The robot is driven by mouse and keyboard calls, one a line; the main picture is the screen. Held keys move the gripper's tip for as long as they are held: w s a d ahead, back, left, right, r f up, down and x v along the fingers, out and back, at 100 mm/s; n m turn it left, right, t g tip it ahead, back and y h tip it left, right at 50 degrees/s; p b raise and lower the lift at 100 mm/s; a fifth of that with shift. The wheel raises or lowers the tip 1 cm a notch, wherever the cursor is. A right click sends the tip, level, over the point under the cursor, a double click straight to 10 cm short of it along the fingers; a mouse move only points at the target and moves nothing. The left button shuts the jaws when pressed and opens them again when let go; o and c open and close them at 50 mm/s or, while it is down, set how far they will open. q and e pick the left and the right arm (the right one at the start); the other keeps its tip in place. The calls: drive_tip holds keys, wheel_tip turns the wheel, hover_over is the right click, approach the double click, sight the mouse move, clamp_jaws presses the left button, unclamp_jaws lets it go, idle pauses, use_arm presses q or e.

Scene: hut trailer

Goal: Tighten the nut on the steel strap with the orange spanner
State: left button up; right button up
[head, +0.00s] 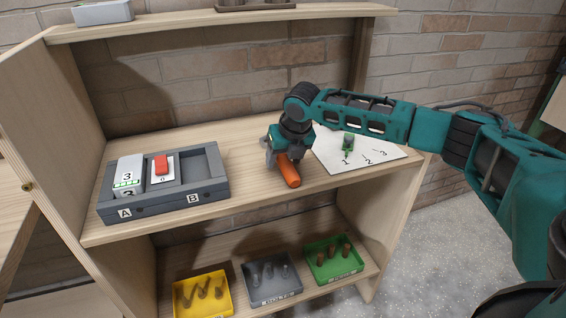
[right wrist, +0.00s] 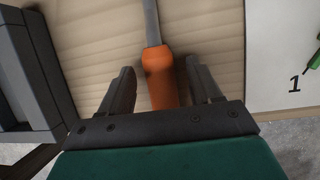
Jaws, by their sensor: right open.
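The orange-handled tool (head: 289,172) lies on the wooden shelf, partly hidden by my right gripper in the head view. In the right wrist view its orange handle (right wrist: 160,82) leads to a straight grey shaft that runs out of the top of the picture, so its head does not show. My right gripper (head: 277,155) is open and low over the shelf. In the right wrist view its two fingers (right wrist: 160,70) are on either side of the handle, with gaps. I cannot make out a steel strap or nut. My left gripper is not in view.
A grey tray marked A and B (head: 165,205) holds number cards and a red item at left. A white numbered sheet (head: 385,155) with a green item (head: 348,143) lies at right. Yellow (head: 205,312), grey (head: 275,299) and green (head: 338,275) bins stand on the lower shelf.

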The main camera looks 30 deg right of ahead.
drive_tip(key=c, duration=1.2)
clamp_jaws()
drive_tip(key=shift+r, duration=0.2)
